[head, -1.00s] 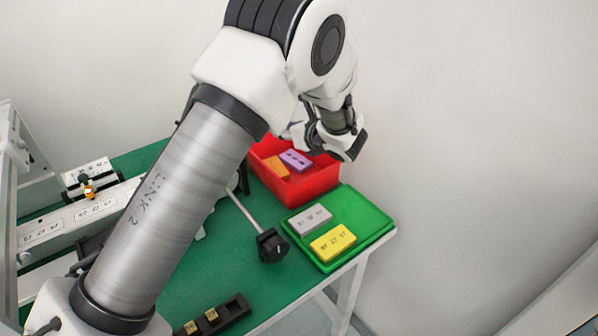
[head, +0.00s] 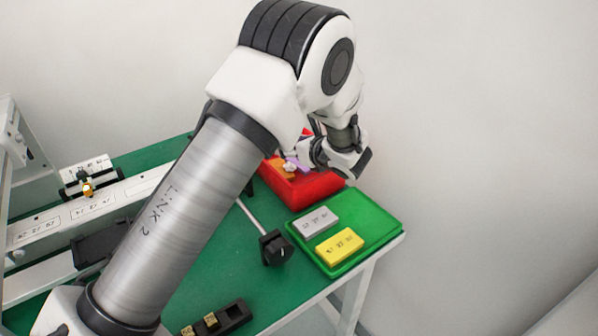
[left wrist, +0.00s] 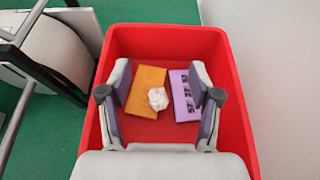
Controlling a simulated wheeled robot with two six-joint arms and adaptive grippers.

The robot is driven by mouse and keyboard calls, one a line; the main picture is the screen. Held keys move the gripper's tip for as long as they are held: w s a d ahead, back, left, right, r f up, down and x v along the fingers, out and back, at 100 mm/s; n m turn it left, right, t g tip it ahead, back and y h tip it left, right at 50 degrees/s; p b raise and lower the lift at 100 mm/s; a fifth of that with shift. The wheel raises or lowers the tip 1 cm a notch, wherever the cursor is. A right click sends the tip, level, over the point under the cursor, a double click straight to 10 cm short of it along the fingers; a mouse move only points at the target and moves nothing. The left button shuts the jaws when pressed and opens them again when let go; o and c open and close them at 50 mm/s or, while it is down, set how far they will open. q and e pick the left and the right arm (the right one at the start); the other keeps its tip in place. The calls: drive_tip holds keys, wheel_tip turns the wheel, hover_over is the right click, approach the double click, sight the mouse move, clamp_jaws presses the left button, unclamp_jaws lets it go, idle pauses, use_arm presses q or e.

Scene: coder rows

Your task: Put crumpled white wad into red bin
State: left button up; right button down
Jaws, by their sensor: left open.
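The red bin (left wrist: 235,100) stands on the green table, and it also shows in the head view (head: 318,188), partly behind my left arm. The crumpled white wad (left wrist: 158,98) lies inside the bin by the right edge of an orange block; a small part of it shows in the head view (head: 289,166). My left gripper (left wrist: 159,84) is open over the bin, with its fingers apart on either side of the wad and not closed on it. My right gripper is not in view.
In the bin are the orange block (left wrist: 146,88) and a purple block (left wrist: 183,96). A green tray (head: 375,228) with a grey block (head: 315,222) and a yellow block (head: 340,245) stands in front. A black-knobbed lever (head: 275,248) is left of it. A wall is close on the right.

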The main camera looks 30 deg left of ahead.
use_arm(q)
drive_tip(key=v, duration=0.7)
drive_tip(key=shift+d, duration=0.15)
drive_tip(key=shift+s, duration=0.1)
drive_tip(key=shift+d, duration=0.1)
